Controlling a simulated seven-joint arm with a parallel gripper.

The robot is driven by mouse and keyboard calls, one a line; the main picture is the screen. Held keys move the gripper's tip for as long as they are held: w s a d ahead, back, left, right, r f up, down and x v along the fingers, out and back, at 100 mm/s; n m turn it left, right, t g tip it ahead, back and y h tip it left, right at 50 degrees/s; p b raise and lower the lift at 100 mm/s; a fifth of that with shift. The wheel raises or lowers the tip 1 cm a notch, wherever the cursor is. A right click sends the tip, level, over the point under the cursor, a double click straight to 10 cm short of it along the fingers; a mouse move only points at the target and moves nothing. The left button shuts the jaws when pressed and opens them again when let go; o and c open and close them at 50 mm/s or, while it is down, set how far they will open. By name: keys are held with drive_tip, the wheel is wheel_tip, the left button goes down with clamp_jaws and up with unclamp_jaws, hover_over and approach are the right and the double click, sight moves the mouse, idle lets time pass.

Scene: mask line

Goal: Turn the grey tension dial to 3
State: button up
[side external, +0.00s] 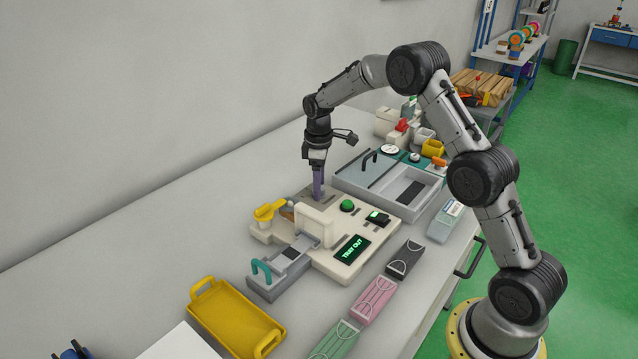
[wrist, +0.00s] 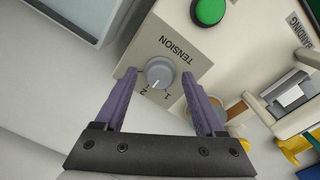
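The grey tension dial (wrist: 160,73) sits on a beige panel marked TENSION in the wrist view. A small white mark on its lower edge points between the printed 1 and 2. No 3 is visible; the left finger covers part of the panel there. My gripper (wrist: 159,78) is open, with one purple finger on each side of the dial and a gap to it. In the side view my gripper (side external: 318,192) points down at the back of the beige machine (side external: 345,262), and its fingers hide the dial.
A green button (side external: 347,206) is right of my gripper, and a display (side external: 352,249) reads TRAY OUT. A grey tray with a teal handle (side external: 262,271) extends at front left. A yellow lever (side external: 268,211) stands left. A grey lidded box (side external: 375,171) is close behind.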

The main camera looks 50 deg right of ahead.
clamp_jaws()
drive_tip(key=shift+m, duration=0.4)
drive_tip(key=m, duration=0.4)
drive_tip(key=shift+w+m, duration=0.1)
drive_tip(key=shift+m, duration=2.4)
drive_tip(key=shift+o, duration=0.2)
unclamp_jaws()
